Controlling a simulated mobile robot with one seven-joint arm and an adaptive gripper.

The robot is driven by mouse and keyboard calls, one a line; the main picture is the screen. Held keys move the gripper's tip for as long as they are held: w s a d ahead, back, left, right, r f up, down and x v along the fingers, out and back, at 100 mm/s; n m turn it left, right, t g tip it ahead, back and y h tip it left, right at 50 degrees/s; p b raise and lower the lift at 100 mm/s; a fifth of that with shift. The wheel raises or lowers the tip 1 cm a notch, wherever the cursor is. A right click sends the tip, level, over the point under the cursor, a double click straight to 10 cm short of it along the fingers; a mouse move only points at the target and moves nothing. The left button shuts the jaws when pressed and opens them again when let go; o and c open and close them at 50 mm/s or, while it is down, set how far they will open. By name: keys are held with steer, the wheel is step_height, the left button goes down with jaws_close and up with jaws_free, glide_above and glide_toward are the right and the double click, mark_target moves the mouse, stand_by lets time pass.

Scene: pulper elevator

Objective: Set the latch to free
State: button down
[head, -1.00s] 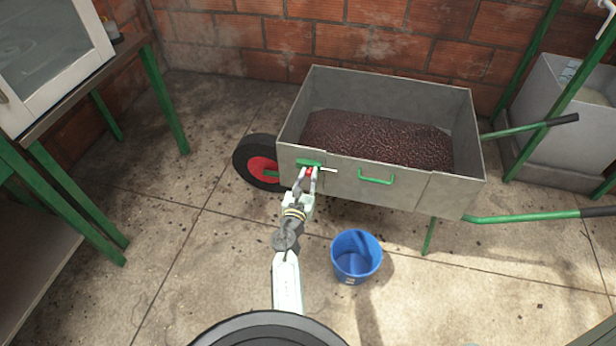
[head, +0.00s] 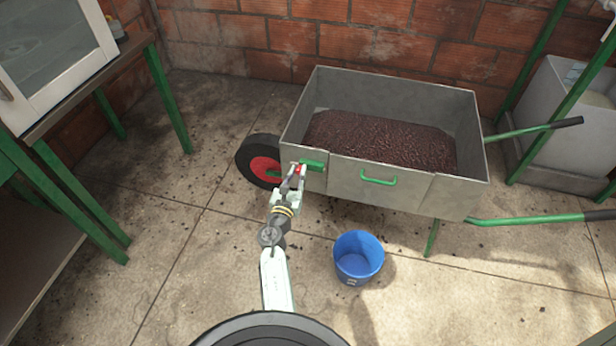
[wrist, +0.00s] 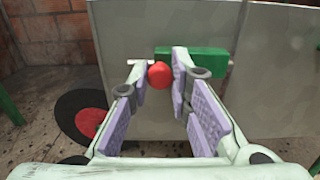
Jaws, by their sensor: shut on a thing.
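The latch has a green housing (head: 313,164) on the front wall of the grey wheelbarrow box, left of the hinged-looking panel with the green handle (head: 378,178). Its red knob (wrist: 159,75) sits at the left end of the housing (wrist: 205,60) in the wrist view. A thin pale rod (wrist: 136,62) sticks out to the left of the knob. At the right end only a short stub shows. My gripper (head: 293,177) is shut on the red knob, with a lilac pad on either side of it.
The grey wheelbarrow (head: 395,82) holds dark red berries or beans. A blue bucket (head: 357,262) stands on the floor below it. A green-legged table (head: 172,95) is at left, and a grey tub (head: 558,130) is at right. Floor left of my arm is clear.

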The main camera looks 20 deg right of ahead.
steer(key=shift+w+a, duration=0.2)
steer(key=shift+a, duration=0.05)
steer(key=c, duration=1.4)
jaws_free()
steer(key=shift+c, duration=0.2)
steer(key=v, duration=1.2)
